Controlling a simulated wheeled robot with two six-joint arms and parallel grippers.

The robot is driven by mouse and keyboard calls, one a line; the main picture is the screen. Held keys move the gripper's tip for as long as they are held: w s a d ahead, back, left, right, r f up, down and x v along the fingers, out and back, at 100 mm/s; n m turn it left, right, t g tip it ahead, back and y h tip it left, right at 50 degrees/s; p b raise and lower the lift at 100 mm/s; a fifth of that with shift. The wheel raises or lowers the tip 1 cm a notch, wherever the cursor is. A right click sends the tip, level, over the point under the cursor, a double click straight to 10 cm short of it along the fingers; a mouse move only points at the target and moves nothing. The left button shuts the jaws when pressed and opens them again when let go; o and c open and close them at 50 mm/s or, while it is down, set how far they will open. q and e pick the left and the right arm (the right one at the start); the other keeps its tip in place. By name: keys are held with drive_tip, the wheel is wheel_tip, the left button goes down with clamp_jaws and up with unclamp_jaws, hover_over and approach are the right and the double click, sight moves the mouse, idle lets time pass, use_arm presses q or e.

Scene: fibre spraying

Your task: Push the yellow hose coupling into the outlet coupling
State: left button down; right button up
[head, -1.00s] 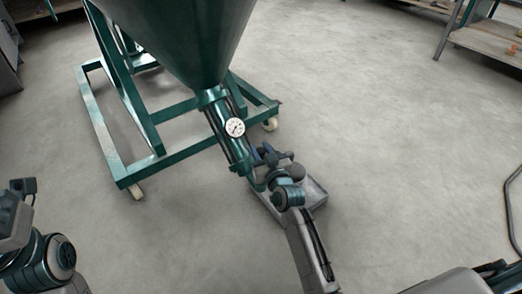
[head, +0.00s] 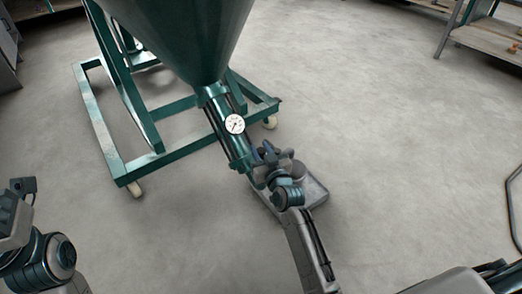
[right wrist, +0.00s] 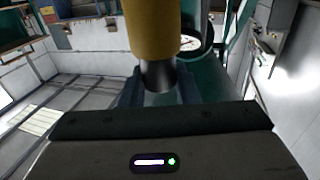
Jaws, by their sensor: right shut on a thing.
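The yellow hose coupling (right wrist: 152,28) shows at the top of the right wrist view, with a dark, tapering end (right wrist: 158,76) below it. My right gripper (right wrist: 159,92) is shut on it, with a bluish finger on each side of the dark end. In the head view, my right gripper (head: 264,155) is beside the lower end of the green outlet pipe (head: 237,150). The yellow coupling and the mouth of the outlet coupling are hidden there, so I cannot tell whether they touch. My left arm shows at the left edge; its fingers cannot be made out.
A round white gauge (head: 235,124) sits on the pipe, close to my right gripper. The green hopper (head: 180,35) stands above a wheeled green frame (head: 103,130). A shelf (head: 490,36) stands at the upper right.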

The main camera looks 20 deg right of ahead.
drive_tip(key=shift+f+b, duration=0.75)
drive_tip(key=shift+f, duration=0.15)
drive_tip(key=o, duration=1.1)
drive_tip(key=shift+s, duration=0.1)
drive_tip(key=s, duration=0.3)
drive_tip(key=s+p, duration=0.1)
drive_tip(key=s, duration=0.3)
drive_tip(key=s+d, duration=0.1)
drive_tip(key=s, duration=0.2)
drive_tip(key=shift+s, duration=0.3)
drive_tip(key=shift+r, duration=0.1)
